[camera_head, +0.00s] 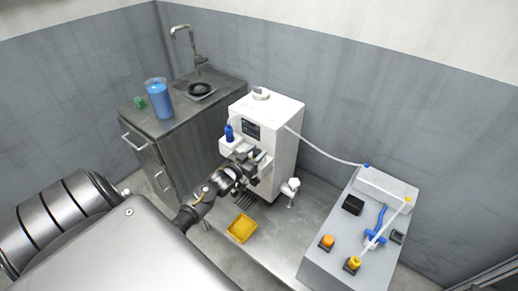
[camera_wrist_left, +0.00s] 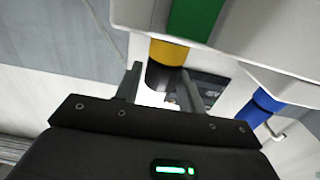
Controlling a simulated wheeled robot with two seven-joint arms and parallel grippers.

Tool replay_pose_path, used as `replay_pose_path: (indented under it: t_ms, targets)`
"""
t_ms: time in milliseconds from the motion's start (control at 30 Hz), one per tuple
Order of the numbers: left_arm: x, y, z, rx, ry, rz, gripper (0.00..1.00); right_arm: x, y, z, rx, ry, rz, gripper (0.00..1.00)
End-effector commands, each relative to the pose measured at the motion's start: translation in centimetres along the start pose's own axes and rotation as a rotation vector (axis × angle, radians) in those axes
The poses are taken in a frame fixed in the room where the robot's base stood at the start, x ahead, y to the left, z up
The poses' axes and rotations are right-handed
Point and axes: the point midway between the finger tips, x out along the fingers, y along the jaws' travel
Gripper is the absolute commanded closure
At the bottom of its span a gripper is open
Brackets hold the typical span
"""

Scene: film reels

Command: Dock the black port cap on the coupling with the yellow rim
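The coupling with the yellow rim (camera_wrist_left: 168,52) hangs under the white machine (camera_head: 272,118), below a green strip, in the left wrist view. A short black cylinder, which looks like the black port cap (camera_wrist_left: 160,76), sits directly under the yellow rim, in line with it and seeming to touch. My left gripper (camera_wrist_left: 160,84) has its two fingers apart, one on each side below the cap; a narrow gap seems to show beside the left finger. In the head view my left gripper (camera_head: 250,157) is at the machine's front and hides the coupling. My right gripper is not in view.
A blue-rimmed coupling (camera_wrist_left: 264,104) hangs right of the yellow one. A yellow tray (camera_head: 241,228) lies below the machine. A grey console (camera_head: 335,240) with orange and yellow knobs stands right. A sink counter (camera_head: 178,128) with a blue jug (camera_head: 160,103) stands left.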

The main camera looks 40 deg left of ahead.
Motion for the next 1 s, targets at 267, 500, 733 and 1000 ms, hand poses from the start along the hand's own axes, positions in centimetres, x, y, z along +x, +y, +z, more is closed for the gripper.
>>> replay_pose_path:
  t_ms: [267, 500, 733, 1000]
  targets:
    - [-2.5, 0.0, -0.2, 0.0, -0.001, 0.0, 0.61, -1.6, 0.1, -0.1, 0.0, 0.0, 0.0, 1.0]
    - [-4.5, 0.0, -0.1, 0.0, -0.002, 0.001, 0.61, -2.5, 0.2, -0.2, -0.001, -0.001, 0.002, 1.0]
    - [-6.5, 0.0, -0.2, 0.0, -0.002, 0.001, 0.61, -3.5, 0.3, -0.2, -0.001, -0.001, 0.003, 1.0]
    - [-8.6, 0.0, -0.1, 0.0, 0.0, 0.0, 0.61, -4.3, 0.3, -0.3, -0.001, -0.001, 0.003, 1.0]
